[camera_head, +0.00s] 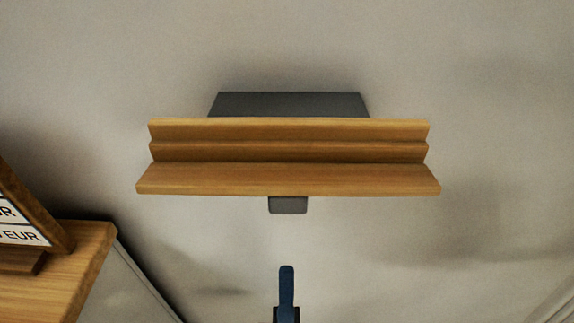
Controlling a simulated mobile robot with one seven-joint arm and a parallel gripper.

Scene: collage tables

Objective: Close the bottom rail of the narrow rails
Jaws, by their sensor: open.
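The narrow rails (289,143) are a wide wooden unit in the middle of the view, with stepped, parallel wooden strips. The lowest strip, the bottom rail (289,179), is the widest and its edge lies lowest in the picture. A small grey block (288,205) shows below its middle. A dark grey panel (289,104) shows above the top strip. My gripper (286,283) is at the bottom centre, a blue finger pointing up toward the grey block, with a gap between them. It is open and holds nothing visible. The rest of it is cut off by the frame.
A wooden counter (78,262) with a grey side stands at the lower left. A wood-framed sign (22,226) with "EUR" on it sits there. Plain grey surface surrounds the rails, and the right side is clear. A pale edge shows at the lower right corner.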

